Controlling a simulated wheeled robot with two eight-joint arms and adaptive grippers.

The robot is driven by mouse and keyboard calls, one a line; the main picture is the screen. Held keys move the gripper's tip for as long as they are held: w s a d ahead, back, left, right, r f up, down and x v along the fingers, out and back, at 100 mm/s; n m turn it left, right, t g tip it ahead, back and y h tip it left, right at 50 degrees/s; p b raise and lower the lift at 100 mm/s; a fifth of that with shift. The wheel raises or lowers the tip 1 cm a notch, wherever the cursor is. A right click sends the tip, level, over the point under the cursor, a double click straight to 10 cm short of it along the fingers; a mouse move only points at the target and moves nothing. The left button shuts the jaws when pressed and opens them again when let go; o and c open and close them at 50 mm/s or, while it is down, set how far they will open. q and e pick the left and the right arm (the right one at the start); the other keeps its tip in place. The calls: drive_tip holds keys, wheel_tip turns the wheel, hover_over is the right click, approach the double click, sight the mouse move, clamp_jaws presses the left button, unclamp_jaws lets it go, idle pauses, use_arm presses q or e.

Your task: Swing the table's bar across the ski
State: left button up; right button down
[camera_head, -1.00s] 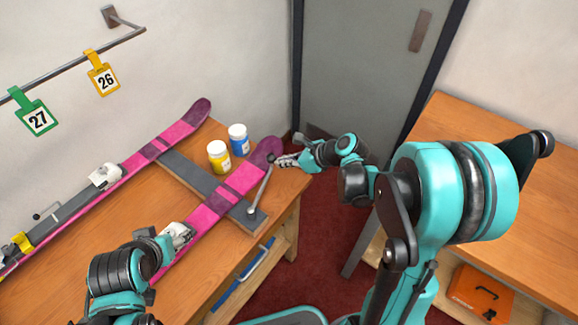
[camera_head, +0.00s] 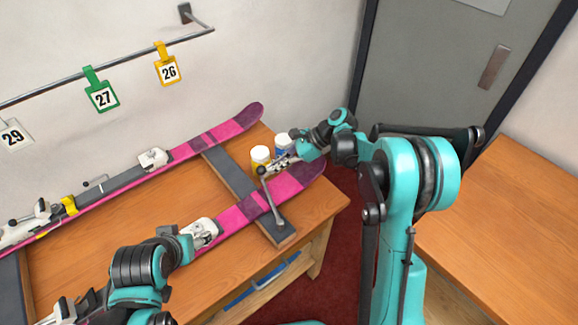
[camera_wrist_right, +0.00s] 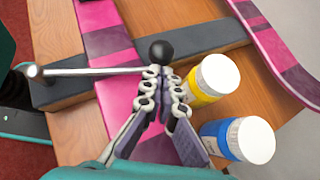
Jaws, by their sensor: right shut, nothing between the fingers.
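The bar (camera_head: 273,201) is a thin metal rod with a black knob at its free end. Its other end is on the front end of the dark crosspiece (camera_head: 233,182). It lies slantwise over the near pink ski (camera_head: 238,214), with its knob (camera_wrist_right: 162,50) past the ski's far edge. My right gripper (camera_head: 280,165) is shut and empty, its fingertips right beside the knob; in the right wrist view the fingertips (camera_wrist_right: 160,80) sit just below it. My left arm (camera_head: 140,265) is over the near ski by its white binding; its fingers cannot be made out.
A yellow jar (camera_head: 260,157) and a blue jar (camera_head: 283,146) with white lids stand close beside my right gripper. A second pink ski (camera_head: 225,130) lies along the wall. Numbered tags hang from a wall rail (camera_head: 125,62). Another wooden table (camera_head: 500,240) stands at right.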

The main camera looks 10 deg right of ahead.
sight(261, 169)
use_arm(q)
drive_tip(key=shift+s+r, duration=0.1)
drive_tip(key=shift+r, duration=0.1)
use_arm(e)
drive_tip(key=shift+s+a, duration=0.2)
drive_tip(key=shift+a, duration=1.15)
drive_tip(key=shift+s+a, duration=0.2)
drive_tip(key=shift+a, duration=1.1)
